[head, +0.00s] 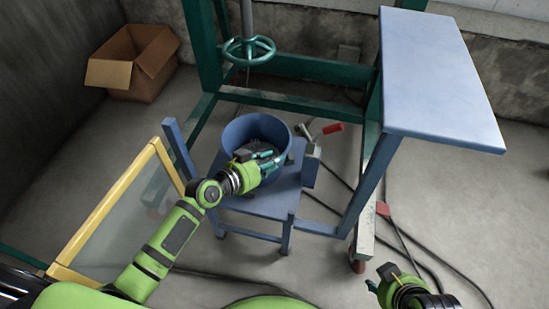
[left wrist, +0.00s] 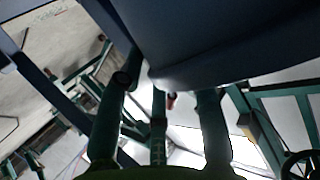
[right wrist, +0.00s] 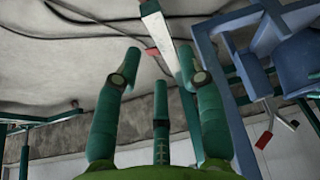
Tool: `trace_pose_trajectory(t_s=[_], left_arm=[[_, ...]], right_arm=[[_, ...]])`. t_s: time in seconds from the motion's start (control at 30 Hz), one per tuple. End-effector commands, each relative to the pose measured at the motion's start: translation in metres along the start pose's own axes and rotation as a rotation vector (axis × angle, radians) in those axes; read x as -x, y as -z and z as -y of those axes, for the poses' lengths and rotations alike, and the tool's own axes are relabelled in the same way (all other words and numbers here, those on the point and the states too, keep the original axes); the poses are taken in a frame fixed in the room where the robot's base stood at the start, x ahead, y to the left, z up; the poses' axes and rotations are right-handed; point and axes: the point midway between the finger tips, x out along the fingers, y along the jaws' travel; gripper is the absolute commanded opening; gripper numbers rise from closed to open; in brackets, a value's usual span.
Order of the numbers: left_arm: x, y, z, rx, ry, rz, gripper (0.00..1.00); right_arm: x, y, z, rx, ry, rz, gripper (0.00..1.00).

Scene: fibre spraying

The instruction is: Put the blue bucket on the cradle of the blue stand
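The blue bucket (head: 238,134) is upright in the middle of the head view, with greyish contents inside. It appears to rest on the low blue platform (head: 262,205) of the blue stand, but its base is partly hidden by my arm. I cannot make out a separate cradle. My left gripper (head: 270,160) is at the bucket's near side, fingers spread around or against its wall. In the left wrist view the bucket (left wrist: 230,35) fills the top, close above the fingers. My right gripper (head: 378,285) is open and empty, low at the right.
A high blue tabletop (head: 440,80) rises at the right. A green frame with a handwheel (head: 248,50) stands behind the bucket. A yellow-framed panel (head: 110,210) is at the left, a cardboard box (head: 135,65) at the back left. A red-handled tool (head: 332,129) is beside the bucket. Cables cross the floor.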

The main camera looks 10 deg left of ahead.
Motion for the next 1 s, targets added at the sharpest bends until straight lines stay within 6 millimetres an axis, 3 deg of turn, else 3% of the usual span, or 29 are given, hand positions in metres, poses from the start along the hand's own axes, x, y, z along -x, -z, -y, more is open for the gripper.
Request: trace_pose_trajectory(t_s=[0.17, 0.3, 0.57, 0.67, 0.77, 0.9, 1.0], left_arm=[[0.032, 0.001, 0.000, -0.004, -0.001, 0.003, 0.36], [0.049, 0.001, 0.000, -0.002, -0.001, 0.002, 0.36], [0.057, 0.000, -0.003, 0.003, -0.006, 0.004, 0.36], [0.061, -0.006, -0.020, 0.022, -0.037, 0.045, 0.36], [0.075, -0.023, -0.055, 0.072, -0.090, 0.162, 0.36], [0.119, -0.062, -0.098, 0.205, -0.086, 0.446, 0.36], [0.160, -0.087, -0.110, 0.318, -0.001, 0.653, 0.36]], right_arm=[[-0.002, -0.025, -0.003, -0.010, 0.000, 0.123, 0.40], [-0.012, -0.028, -0.002, -0.010, 0.001, 0.135, 0.40], [-0.018, -0.029, -0.002, -0.009, 0.002, 0.134, 0.40], [-0.018, -0.029, -0.002, -0.009, 0.002, 0.133, 0.40], [-0.018, -0.029, -0.002, -0.009, 0.002, 0.133, 0.40], [-0.018, -0.029, -0.002, -0.009, 0.002, 0.133, 0.40], [-0.018, -0.028, -0.002, -0.009, 0.002, 0.133, 0.40]])
